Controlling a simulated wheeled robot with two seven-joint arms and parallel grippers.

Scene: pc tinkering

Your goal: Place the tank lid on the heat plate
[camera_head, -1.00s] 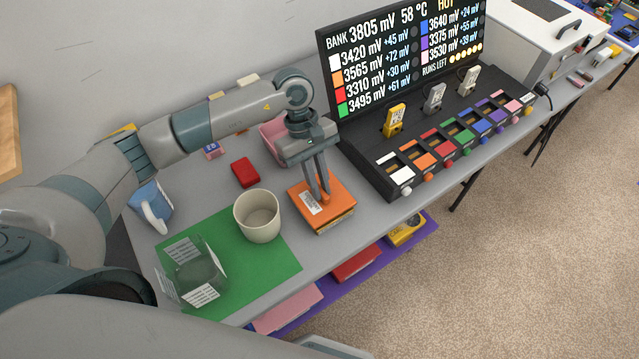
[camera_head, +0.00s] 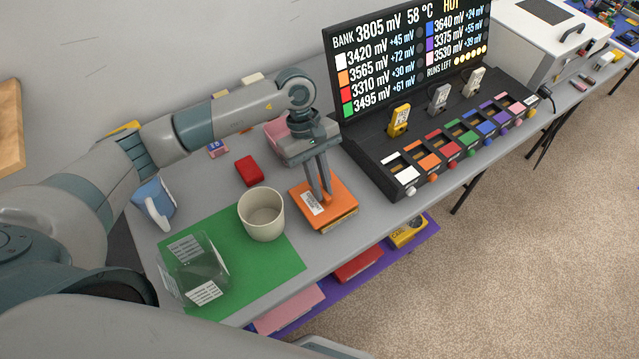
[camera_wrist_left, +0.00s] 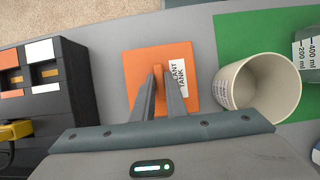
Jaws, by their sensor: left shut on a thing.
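The tank lid is a flat orange square (camera_head: 338,190) with a small knob and a white label. It also shows in the left wrist view (camera_wrist_left: 138,63), where the label partly reads "TANK". My left gripper (camera_head: 326,196) points down from above and is shut on the lid's knob; its fingers show in the wrist view too (camera_wrist_left: 159,78). The lid is over a tan-edged block (camera_head: 341,222) on the grey table; I cannot tell whether they touch. I cannot make out which thing is the heat plate. My right gripper is not in view.
A black console (camera_head: 385,170) stands to the right.

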